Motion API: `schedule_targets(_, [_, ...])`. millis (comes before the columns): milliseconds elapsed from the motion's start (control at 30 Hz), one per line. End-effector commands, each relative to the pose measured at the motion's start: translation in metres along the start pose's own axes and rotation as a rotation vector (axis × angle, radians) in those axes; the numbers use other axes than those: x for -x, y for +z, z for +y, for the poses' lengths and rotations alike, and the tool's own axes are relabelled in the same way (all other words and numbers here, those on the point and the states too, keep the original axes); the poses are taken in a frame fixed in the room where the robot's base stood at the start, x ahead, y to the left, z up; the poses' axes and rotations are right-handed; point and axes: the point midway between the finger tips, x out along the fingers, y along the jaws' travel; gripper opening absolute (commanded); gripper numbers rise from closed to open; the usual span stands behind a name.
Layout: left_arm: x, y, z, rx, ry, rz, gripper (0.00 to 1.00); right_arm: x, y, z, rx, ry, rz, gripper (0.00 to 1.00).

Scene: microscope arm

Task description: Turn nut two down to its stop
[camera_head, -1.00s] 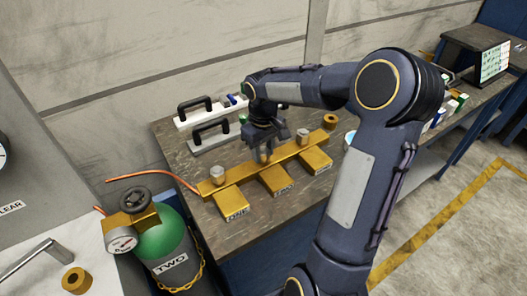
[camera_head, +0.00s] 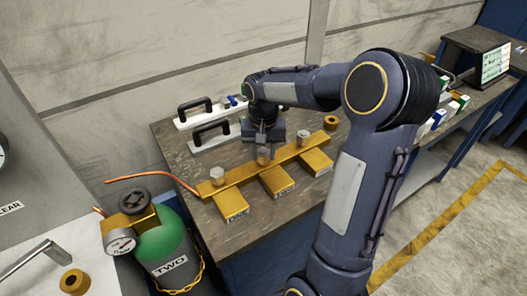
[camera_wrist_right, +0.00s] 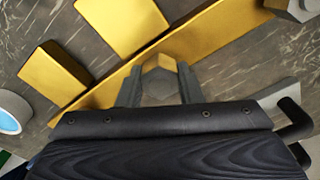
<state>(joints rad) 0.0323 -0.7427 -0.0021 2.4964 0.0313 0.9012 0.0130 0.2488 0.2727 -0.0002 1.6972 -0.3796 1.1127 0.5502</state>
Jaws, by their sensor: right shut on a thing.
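A brass manifold bar (camera_head: 240,173) lies on the bench with three labelled brass blocks along its front. Nut two (camera_wrist_right: 158,84) is a grey hex nut on the middle of the bar, behind the block labelled two (camera_head: 276,182). My right gripper (camera_head: 264,154) points down over it and is shut on it, one finger on each side in the right wrist view (camera_wrist_right: 158,88). The fingers hide most of the nut in the head view. Two other grey nuts, at the left end (camera_head: 217,174) and toward the right end (camera_head: 302,137), stand free. My left gripper is not in view.
Two plates with black handles (camera_head: 211,133) lie behind the bar. A loose brass ring (camera_head: 331,122) sits near its right end. A green cylinder (camera_head: 165,243) stands at the bench's left front.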

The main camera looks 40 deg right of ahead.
Motion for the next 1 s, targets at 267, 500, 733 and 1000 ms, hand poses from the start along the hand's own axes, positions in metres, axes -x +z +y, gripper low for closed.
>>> schedule_targets(267, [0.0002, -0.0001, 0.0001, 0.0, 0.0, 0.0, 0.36, 0.0012, -0.0009, 0.0, -0.013, -0.001, 0.003, 0.1])
schedule_targets(500, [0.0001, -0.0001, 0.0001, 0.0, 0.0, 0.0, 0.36, 0.0011, -0.001, 0.0, -0.013, -0.001, 0.004, 0.41])
schedule_targets(733, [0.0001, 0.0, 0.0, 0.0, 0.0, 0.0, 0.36, 0.0005, -0.0005, 0.0, -0.011, -0.001, 0.002, 0.55])
schedule_targets(1000, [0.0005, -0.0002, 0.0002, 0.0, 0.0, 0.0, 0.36, 0.0102, -0.001, -0.0004, -0.01, -0.002, 0.004, 0.55])
